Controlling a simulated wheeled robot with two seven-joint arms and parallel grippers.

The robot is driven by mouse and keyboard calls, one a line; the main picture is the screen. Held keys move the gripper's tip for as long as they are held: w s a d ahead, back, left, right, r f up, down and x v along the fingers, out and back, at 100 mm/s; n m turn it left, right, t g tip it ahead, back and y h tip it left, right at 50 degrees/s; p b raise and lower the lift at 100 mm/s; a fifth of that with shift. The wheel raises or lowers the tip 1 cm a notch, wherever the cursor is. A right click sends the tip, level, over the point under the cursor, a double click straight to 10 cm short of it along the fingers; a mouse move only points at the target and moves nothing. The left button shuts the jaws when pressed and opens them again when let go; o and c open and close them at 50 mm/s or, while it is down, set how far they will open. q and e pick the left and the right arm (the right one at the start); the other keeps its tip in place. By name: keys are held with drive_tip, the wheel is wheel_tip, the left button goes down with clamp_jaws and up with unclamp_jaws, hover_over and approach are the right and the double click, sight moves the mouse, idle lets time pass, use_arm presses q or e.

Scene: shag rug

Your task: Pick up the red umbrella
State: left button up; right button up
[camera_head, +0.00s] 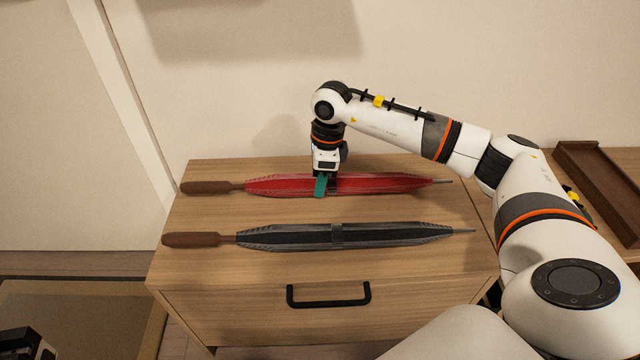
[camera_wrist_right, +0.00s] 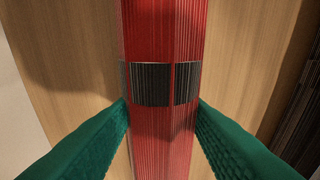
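The red umbrella (camera_head: 275,186) lies folded across the back of the wooden cabinet top, brown handle to the left. Its red canopy and dark strap also show in the right wrist view (camera_wrist_right: 163,35). My right gripper (camera_head: 319,190) reaches down at the middle of the umbrella. In the right wrist view, its green fingers (camera_wrist_right: 162,103) stand on both sides of the canopy near the strap, tips at its edges. Whether they press on it cannot be told. A dark piece, seemingly my left gripper (camera_head: 20,342), shows at the bottom left corner, mostly cut off.
A black umbrella (camera_head: 290,235) lies parallel in front of the red one. The cabinet has a black drawer handle (camera_head: 328,295). A brown tray (camera_head: 600,185) is at the right, behind my right arm. A wall stands close behind the cabinet.

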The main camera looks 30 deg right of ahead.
drive_tip(key=c, duration=0.3)
drive_tip(key=shift+r, duration=0.15)
